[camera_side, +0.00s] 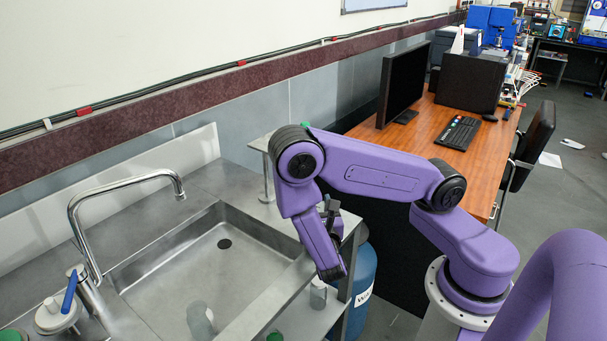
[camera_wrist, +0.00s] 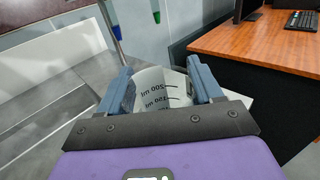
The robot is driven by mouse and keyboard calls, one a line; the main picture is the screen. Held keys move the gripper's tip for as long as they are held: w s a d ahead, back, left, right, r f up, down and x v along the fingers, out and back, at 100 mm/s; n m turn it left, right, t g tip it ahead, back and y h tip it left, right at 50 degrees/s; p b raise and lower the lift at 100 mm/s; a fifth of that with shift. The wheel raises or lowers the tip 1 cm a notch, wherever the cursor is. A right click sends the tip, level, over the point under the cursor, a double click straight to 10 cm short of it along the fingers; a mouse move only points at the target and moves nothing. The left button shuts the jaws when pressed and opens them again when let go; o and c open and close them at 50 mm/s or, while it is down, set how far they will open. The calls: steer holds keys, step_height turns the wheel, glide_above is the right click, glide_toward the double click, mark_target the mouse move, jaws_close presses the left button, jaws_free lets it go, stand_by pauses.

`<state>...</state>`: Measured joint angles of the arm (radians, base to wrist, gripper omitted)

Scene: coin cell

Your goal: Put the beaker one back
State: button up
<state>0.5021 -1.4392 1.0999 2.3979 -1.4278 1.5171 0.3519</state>
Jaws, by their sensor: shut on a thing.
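In the side view my arm bends down at the right edge of the sink, and the held beaker is hidden or too small to make out there. A clear, glass-like vessel (camera_side: 201,321) is in the sink, at the bottom of the picture.
The steel sink (camera_side: 222,275) has a tall curved faucet (camera_side: 125,183) at left. A small bottle (camera_side: 318,294) stands on a lower shelf beside a blue drum (camera_side: 363,278). A wooden desk (camera_side: 444,131) with a monitor (camera_side: 402,83) is behind my arm.

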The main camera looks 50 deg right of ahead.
steer(key=x, duration=1.1)
steer(key=f+x, duration=0.1)
steer(key=x, duration=0.4)
steer(key=shift+w+d+f, duration=0.1)
steer(key=shift+w+d, duration=0.05)
steer(key=shift+w, duration=0.05)
steer(key=shift+f, duration=0.15)
steer(key=o, duration=1.2)
